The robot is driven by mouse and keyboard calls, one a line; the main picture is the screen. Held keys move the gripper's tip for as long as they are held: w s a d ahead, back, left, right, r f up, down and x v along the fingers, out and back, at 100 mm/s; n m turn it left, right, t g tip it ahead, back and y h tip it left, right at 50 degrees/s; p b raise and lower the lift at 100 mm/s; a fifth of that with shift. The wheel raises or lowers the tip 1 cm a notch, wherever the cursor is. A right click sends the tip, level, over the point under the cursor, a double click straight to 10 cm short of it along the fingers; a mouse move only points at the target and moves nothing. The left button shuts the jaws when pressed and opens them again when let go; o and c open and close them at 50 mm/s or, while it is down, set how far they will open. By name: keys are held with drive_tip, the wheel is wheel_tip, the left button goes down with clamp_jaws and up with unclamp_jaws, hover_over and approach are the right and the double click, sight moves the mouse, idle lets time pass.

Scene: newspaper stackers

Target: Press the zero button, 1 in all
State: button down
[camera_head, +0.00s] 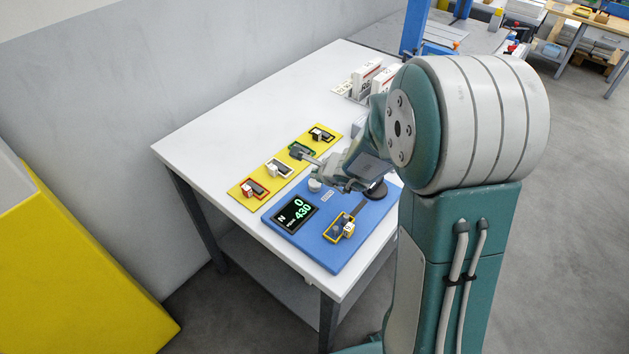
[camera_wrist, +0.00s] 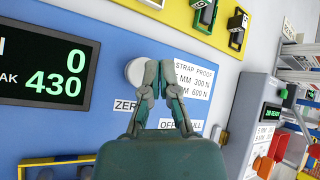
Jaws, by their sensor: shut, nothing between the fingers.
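The zero button is a white round knob (camera_head: 315,185) on the blue panel (camera_head: 306,242), beside the display (camera_head: 295,214). It also shows in the wrist view (camera_wrist: 134,72), above a label partly reading ZERO (camera_wrist: 125,105). The display reads 0 and, below it, 430. My gripper (camera_wrist: 160,66) is shut and empty. In the wrist view its fingertips overlap the button's right edge; I cannot tell whether they touch it. In the head view my gripper (camera_head: 332,180) is over the blue panel, just right of the button.
A yellow board (camera_head: 240,192) with several coloured holders lies behind the blue panel on the white table (camera_head: 200,140). A yellow-framed holder (camera_head: 338,228) is at the panel's front. White boxes (camera_head: 366,78) stand at the table's far end. The table's left part is clear.

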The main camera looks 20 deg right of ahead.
drive_tip(key=shift+f, duration=0.1)
drive_tip(key=shift+f, duration=0.25)
drive_tip(key=shift+s+f, duration=0.1)
drive_tip(key=shift+f, duration=0.4)
idle(1.1)
drive_tip(key=shift+r, duration=0.9)
drive_tip(key=shift+r, duration=2.5)
